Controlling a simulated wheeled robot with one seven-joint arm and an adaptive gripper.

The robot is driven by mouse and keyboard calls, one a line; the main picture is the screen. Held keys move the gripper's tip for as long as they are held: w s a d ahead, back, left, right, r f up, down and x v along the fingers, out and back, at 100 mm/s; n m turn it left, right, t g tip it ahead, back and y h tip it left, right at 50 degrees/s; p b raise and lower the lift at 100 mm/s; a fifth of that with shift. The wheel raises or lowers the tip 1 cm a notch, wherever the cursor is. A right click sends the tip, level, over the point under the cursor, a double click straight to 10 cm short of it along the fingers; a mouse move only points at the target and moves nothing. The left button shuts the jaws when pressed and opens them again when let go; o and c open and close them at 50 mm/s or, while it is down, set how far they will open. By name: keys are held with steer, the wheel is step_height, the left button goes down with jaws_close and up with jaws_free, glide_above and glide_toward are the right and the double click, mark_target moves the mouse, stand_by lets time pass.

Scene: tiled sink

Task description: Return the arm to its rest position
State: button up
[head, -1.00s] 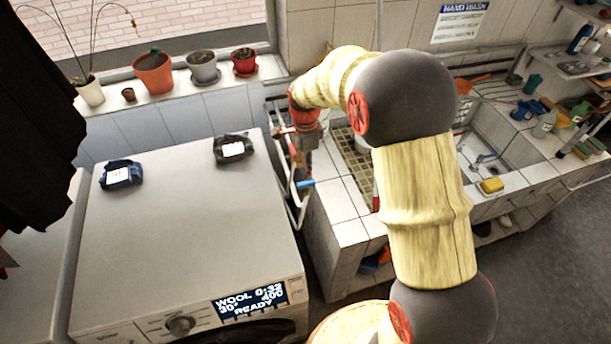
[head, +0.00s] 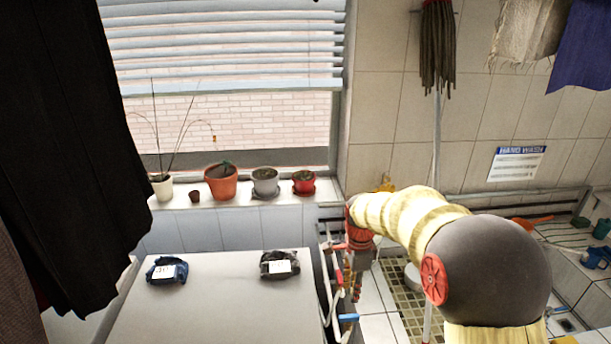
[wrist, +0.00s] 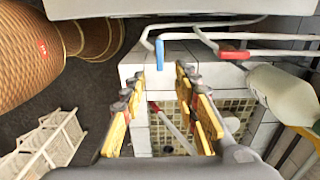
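My arm (head: 405,215), in wood-like yellow segments with dark grey joints, reaches forward on the right of the head view. It is bent, with its red wrist pointing down. My gripper (head: 356,283) hangs beside the right edge of the washing machine, close to a folding rack. In the wrist view my gripper (wrist: 160,77) has its two yellow-and-dark fingers spread apart, with nothing between them. Tiles and a mosaic basin floor show below through the gap. In the head view the fingertips are small and partly merge with the rack.
A white washing machine top (head: 215,300) holds two small dark packets (head: 166,270) (head: 280,264). The rack (wrist: 200,38) with red and blue ends is close to my gripper. A pale bottle (wrist: 285,92) and wicker basket (wrist: 30,55) flank it. Potted plants (head: 221,182) line the sill.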

steer(key=s+r+n+t+b, duration=0.1)
steer(key=s+n+b, duration=0.5)
steer(key=s, duration=0.8)
steer(key=s+r+n+t+b, duration=0.2)
steer(key=s+n+t+b, duration=0.2)
steer(key=s+n+b, duration=0.3)
steer(key=s+n, duration=0.4)
steer(key=s, duration=0.4)
steer(key=shift+s+r+n+t, duration=0.25)
steer(key=shift+n+t, duration=0.05)
steer(key=shift+n, duration=0.1)
steer(key=shift+r, duration=0.1)
